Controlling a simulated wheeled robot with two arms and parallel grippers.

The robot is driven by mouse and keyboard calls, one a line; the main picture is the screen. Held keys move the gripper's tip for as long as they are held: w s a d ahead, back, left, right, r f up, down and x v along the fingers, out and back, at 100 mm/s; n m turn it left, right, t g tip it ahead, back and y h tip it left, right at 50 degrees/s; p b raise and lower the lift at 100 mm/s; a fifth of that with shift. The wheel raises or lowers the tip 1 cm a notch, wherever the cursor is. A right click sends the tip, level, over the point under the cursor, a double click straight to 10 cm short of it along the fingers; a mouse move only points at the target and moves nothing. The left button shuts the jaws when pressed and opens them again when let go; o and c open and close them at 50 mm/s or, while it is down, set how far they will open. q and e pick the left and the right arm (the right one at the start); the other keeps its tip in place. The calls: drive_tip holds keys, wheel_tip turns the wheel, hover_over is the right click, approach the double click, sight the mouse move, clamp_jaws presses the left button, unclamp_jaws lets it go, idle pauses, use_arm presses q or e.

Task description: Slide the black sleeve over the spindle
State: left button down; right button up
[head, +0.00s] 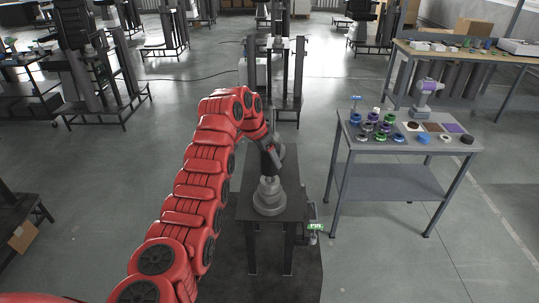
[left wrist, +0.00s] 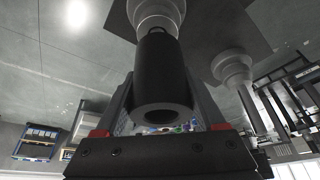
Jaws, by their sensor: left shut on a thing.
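The black sleeve (left wrist: 162,75) sits between the fingers of my left gripper in the left wrist view, its open end towards the camera. My left gripper (head: 271,160) is shut on it, above a stepped grey base (head: 269,196) on a dark table. The base also shows in the left wrist view (left wrist: 156,14), just beyond the sleeve's far end. No bare spindle shows between sleeve and base, and I cannot tell whether the sleeve is around it or only in line with it. My right gripper is not in view.
To the right, a grey table (head: 405,140) carries several coloured rings, small plates and a white and purple device (head: 426,97). A green-lit box (head: 315,226) hangs at the dark table's right side. Open floor lies between the tables.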

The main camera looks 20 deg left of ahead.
use_arm(q)
drive_tip(key=shift+f+b, duration=0.85)
drive_tip(key=shift+f, duration=0.85)
unclamp_jaws()
drive_tip(key=b+v, duration=0.3)
drive_tip(key=v, duration=1.4)
drive_tip(key=shift+r, duration=0.25)
drive_tip(key=shift+d, duration=0.1)
drive_tip(key=shift+s, duration=0.1)
